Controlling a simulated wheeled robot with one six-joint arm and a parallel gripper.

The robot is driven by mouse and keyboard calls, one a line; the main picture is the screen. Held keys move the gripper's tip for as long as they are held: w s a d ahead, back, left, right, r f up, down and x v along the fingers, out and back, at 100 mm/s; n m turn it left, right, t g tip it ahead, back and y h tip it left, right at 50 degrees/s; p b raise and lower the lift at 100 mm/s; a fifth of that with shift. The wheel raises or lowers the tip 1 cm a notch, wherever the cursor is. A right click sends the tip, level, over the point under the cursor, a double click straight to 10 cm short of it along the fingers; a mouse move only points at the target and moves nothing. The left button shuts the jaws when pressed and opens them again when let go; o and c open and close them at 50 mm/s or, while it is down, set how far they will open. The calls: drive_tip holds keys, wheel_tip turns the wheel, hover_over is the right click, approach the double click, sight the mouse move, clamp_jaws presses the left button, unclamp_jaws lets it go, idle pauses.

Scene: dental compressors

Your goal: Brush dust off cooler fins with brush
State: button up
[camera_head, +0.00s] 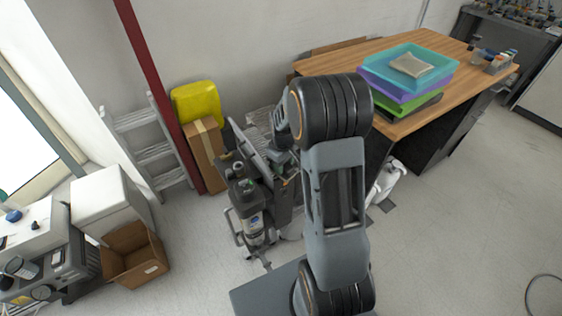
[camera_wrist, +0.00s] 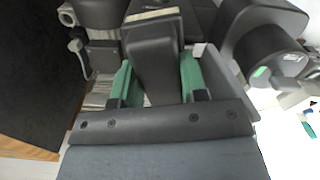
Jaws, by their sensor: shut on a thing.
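In the wrist view my gripper (camera_wrist: 157,75) has its two green fingers closed on either side of a dark block, the brush handle (camera_wrist: 153,72). A pale strip (camera_wrist: 153,15), perhaps the brush's bristle edge, shows at its far end. The compressor unit (camera_head: 250,205) stands on the floor left of my arm in the head view. Its dark cylinders show close by in the wrist view (camera_wrist: 270,55), on both sides of the brush. A ribbed metallic patch (camera_wrist: 97,98), perhaps the cooler fins, lies left of the fingers. Whether the brush touches anything cannot be told. My arm partly hides the gripper in the head view.
A wooden table (camera_head: 455,95) with stacked coloured trays (camera_head: 410,75) stands at the right. A ladder (camera_head: 148,150), a yellow container (camera_head: 197,102), a tall carton (camera_head: 205,150) and an open cardboard box (camera_head: 133,255) are at the left. The floor at the lower right is mostly clear.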

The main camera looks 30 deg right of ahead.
drive_tip(key=shift+a, duration=0.15)
drive_tip(key=shift+w, duration=0.15)
drive_tip(key=shift+w+a+r, duration=0.1)
drive_tip(key=shift+w, duration=0.7)
drive_tip(key=shift+w+a+r, duration=0.1)
drive_tip(key=shift+w, duration=0.7)
drive_tip(key=shift+w+a+f+p, duration=0.1)
drive_tip(key=shift+w+a, duration=0.05)
drive_tip(key=shift+w, duration=0.95)
drive_tip(key=shift+w+a+f+p, duration=0.1)
drive_tip(key=shift+w+f+p, duration=0.05)
drive_tip(key=shift+w, duration=1)
drive_tip(key=shift+w+a+f+p, duration=0.1)
drive_tip(key=shift+w+a, duration=0.05)
drive_tip(key=shift+w, duration=0.95)
drive_tip(key=shift+w+a+r+p, duration=0.15)
drive_tip(key=shift+w+p, duration=0.1)
drive_tip(key=shift+w, duration=0.9)
drive_tip(key=shift+w+a+p, duration=0.1)
drive_tip(key=shift+w+p, duration=0.15)
drive_tip(key=shift+w, duration=0.95)
drive_tip(key=shift+w+a+r+p, duration=0.15)
drive_tip(key=shift+w+p, duration=0.1)
drive_tip(key=shift+w, duration=0.9)
drive_tip(key=shift+w+a+f+p, duration=0.1)
drive_tip(key=shift+w+p, duration=0.05)
drive_tip(key=shift+w, duration=0.7)
drive_tip(key=shift+w+a+f+p, duration=0.1)
drive_tip(key=shift+w+p, duration=0.05)
drive_tip(key=shift+w, duration=0.7)
